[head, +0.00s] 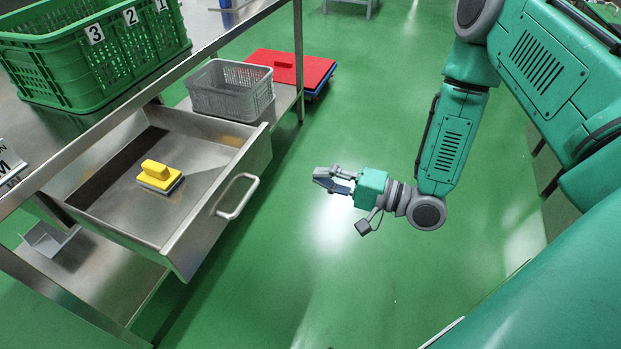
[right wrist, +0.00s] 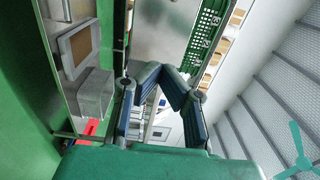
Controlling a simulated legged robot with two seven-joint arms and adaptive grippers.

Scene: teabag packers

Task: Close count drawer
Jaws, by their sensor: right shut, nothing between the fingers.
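The metal drawer (head: 190,215) is pulled far out from under the steel table at the left of the head view. Its bar handle (head: 238,197) is on the front panel, facing right. A yellow-handled block with a grey base (head: 160,177) lies inside the drawer. My right gripper (head: 322,178) is to the right of the handle, apart from it, with its fingers pointing left. It is shut and holds nothing. In the right wrist view its fingers (right wrist: 166,75) meet near their tips. My left gripper is out of view.
A green crate (head: 100,70) marked 3, 2, 1 stands on the table. A grey basket (head: 230,92) sits on the lower shelf behind the drawer. A red-topped flat stack (head: 292,68) stands farther back. Green floor between the gripper and drawer is clear.

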